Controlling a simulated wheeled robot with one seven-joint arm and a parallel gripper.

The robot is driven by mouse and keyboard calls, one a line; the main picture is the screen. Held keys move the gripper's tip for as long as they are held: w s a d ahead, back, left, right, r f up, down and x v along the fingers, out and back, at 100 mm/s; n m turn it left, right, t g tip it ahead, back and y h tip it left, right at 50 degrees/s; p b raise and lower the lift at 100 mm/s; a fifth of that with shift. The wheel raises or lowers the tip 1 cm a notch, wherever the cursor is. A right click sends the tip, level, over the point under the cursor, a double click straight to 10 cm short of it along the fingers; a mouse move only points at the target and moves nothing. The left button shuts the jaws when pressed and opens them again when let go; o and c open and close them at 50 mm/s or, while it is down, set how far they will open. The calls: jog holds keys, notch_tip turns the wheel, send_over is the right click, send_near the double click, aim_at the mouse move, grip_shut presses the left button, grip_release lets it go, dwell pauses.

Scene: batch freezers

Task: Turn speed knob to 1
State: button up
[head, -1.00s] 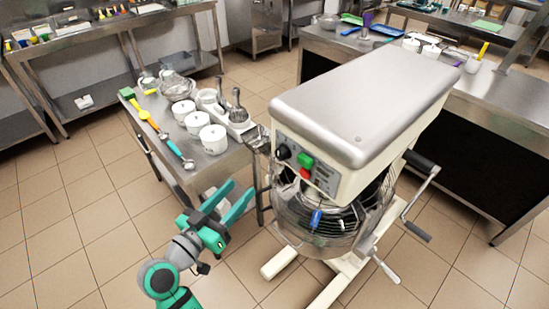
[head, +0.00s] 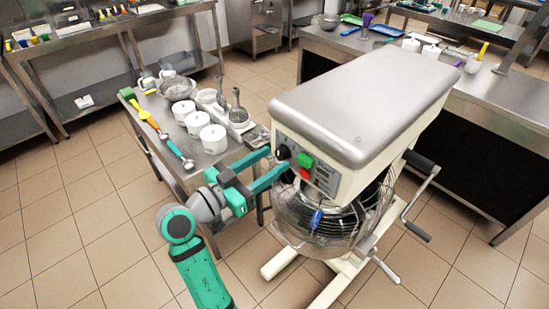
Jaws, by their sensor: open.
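The mixer (head: 365,95) is a large cream machine with a grey top, standing on the floor at the centre right. Its front panel carries a black speed knob (head: 283,152) at the left, beside a green button (head: 305,160) and a red button (head: 304,173). The number marks around the knob are too small to read. My gripper (head: 277,165) is open, with its two teal fingers pointing right at the panel. The fingertips are close to the knob, one just below it; I cannot tell whether they touch it. Nothing is held.
A steel table (head: 226,157) with white pots, a glass bowl and utensils stands left of the mixer, behind my gripper. A wire guard (head: 300,215) covers the bowl below the panel. A crank handle (head: 422,165) sticks out at the right. Tiled floor is clear at the lower left.

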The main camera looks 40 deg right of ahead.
jog(key=shift+w+d, duration=0.1)
jog(key=shift+d, duration=0.95)
jog(key=c, duration=0.9)
jog(key=shift+n, duration=0.4)
jog(key=n, duration=0.3)
jog(key=shift+n, duration=2.6)
